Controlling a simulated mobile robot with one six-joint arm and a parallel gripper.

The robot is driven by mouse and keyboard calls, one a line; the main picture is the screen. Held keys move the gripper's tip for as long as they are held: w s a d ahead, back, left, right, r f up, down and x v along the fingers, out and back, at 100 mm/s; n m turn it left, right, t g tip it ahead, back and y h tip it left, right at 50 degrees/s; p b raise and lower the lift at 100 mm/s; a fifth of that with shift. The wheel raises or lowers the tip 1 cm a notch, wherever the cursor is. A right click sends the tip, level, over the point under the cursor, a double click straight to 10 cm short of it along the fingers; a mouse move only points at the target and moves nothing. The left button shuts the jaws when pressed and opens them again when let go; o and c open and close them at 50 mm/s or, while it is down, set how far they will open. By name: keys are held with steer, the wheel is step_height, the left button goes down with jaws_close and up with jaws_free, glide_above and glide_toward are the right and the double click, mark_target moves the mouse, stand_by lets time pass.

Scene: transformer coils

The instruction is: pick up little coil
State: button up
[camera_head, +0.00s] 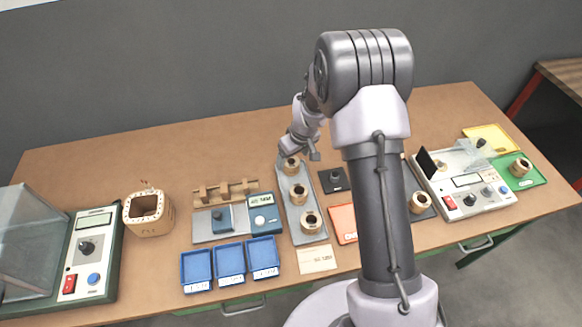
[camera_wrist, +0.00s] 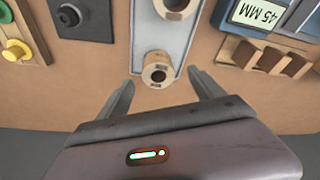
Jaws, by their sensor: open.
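The little coil (camera_head: 291,170) is a small tan ring with a dark centre hole, at the far end of a long grey tray (camera_head: 285,205). In the wrist view the little coil (camera_wrist: 157,80) stands at the tray's end. My gripper (camera_wrist: 162,80) is open, with one finger on each side of it and a gap on both sides. In the head view my gripper (camera_head: 299,156) is at the tray's far end, by the little coil. Two larger coils stand on the same tray, a middle one (camera_head: 298,196) and a big one (camera_head: 310,227) nearest the front.
A black block with a knob (camera_head: 333,186) is right of the tray. A blue gauge (camera_head: 264,222) and wooden rack (camera_head: 222,190) are left. Blue bins (camera_head: 197,284) stand at the front left. My arm hides part of the table's right middle.

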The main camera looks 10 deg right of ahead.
mark_target(291, 162)
steer(key=b+x, duration=0.1)
steer(key=x, duration=0.4)
steer(key=shift+w+d+f+b, duration=0.1)
steer(key=shift+w+f+b, duration=0.05)
steer(key=shift+w+b, duration=0.15)
